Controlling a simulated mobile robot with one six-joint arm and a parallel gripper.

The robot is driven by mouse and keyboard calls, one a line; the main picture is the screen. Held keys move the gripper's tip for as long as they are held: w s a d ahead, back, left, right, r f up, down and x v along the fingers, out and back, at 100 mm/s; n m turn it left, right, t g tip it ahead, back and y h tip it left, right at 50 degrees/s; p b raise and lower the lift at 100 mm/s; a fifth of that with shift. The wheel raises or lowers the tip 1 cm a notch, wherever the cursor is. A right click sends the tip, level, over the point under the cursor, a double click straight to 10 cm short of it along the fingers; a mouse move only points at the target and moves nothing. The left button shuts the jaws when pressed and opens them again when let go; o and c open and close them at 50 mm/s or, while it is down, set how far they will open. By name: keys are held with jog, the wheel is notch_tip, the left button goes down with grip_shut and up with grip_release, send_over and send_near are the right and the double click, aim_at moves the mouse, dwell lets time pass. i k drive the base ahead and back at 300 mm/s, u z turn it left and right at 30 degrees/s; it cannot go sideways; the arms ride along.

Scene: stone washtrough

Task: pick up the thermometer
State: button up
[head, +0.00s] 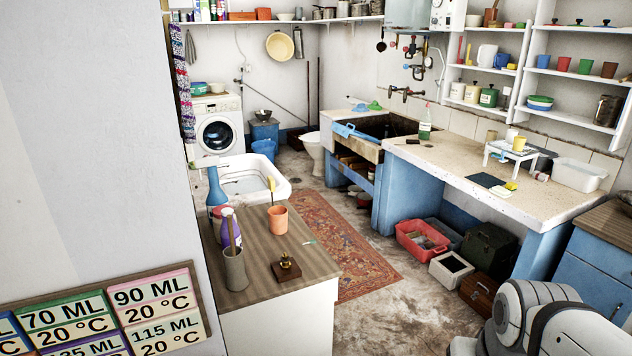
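I cannot pick out the thermometer with certainty. A small thin light stick (309,242) with a teal part lies flat near the right edge of the wooden counter (300,262); it is too small to tell what it is. A grey cylinder (235,270) on the same counter has a thin brown stick standing in it. An orange cup (278,220) with a yellow-topped item stands farther back. Rounded white and grey links of my arm show at the bottom right. My gripper is not in view.
Bottles (226,230) and a small brass object on a dark base (286,268) stand on the wooden counter. A rug (345,255) covers the floor beside it. A stone-topped bench (470,165) with a sink runs along the right. A wall with a label board (155,300) is at left.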

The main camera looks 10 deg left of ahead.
aim_at(271, 184)
jog(key=u, duration=0.35)
jog(key=i, duration=1.4)
jog(key=u, duration=0.45)
jog(key=k, duration=0.85)
jog(key=u, duration=0.15)
jog(key=i, duration=0.85)
jog(key=z, duration=0.05)
